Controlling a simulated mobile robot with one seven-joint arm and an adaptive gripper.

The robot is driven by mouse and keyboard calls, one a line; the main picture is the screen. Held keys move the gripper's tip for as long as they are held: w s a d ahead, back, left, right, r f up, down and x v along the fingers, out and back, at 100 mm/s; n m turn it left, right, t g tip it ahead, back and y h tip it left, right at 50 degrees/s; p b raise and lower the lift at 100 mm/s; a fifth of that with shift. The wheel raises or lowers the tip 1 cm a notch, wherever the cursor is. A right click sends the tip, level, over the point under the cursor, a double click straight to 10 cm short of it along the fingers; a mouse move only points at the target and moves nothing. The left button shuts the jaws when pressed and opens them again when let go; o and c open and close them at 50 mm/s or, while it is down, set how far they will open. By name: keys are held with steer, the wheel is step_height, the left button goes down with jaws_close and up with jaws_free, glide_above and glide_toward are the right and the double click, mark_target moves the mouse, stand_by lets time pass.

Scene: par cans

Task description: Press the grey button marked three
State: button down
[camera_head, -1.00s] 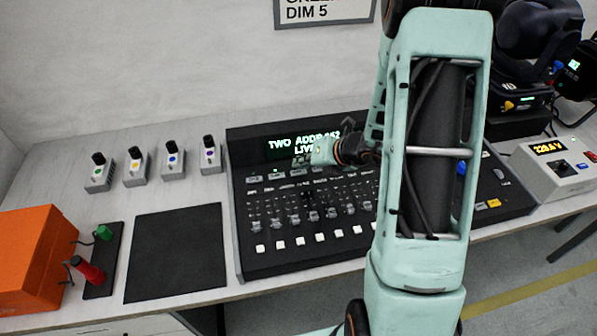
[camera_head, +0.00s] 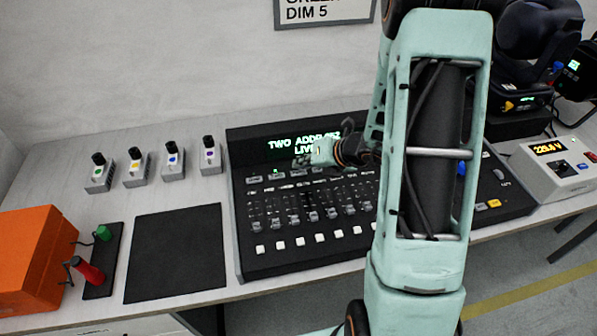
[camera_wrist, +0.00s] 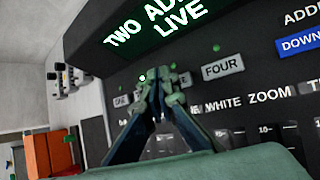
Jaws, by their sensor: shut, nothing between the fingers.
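The grey button marked three (camera_wrist: 182,79) shows in the wrist view, its label mostly hidden behind my fingertips; only its right end is readable. It sits in a row on the black console (camera_head: 300,262), between a button mostly hidden on its left and the grey button marked four (camera_wrist: 222,68). My gripper (camera_wrist: 158,84) is shut and empty, its tips in front of the left part of button three. I cannot tell whether they touch it. In the head view my gripper (camera_head: 305,160) is over the console's upper button row.
The console's display (camera_wrist: 155,25) overhangs the button row and reads TWO and LIVE. A green lamp (camera_wrist: 142,77) glows beside my fingertips. Faders (camera_head: 310,215) lie below the row. Small labelled boxes (camera_head: 172,165) and a black mat (camera_head: 175,255) are to the left.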

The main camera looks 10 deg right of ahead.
mark_target(301, 173)
steer(key=shift+f+b, duration=0.3)
steer(key=shift+f, duration=0.1)
steer(key=shift+f+b, duration=0.4)
stand_by(0.4)
steer(key=shift+r, duration=0.1)
steer(key=shift+r+p, duration=0.7)
steer(key=shift+r, duration=0.05)
step_height(301, 173, up, 5)
steer(key=p, duration=0.4)
stand_by(0.3)
stand_by(0.7)
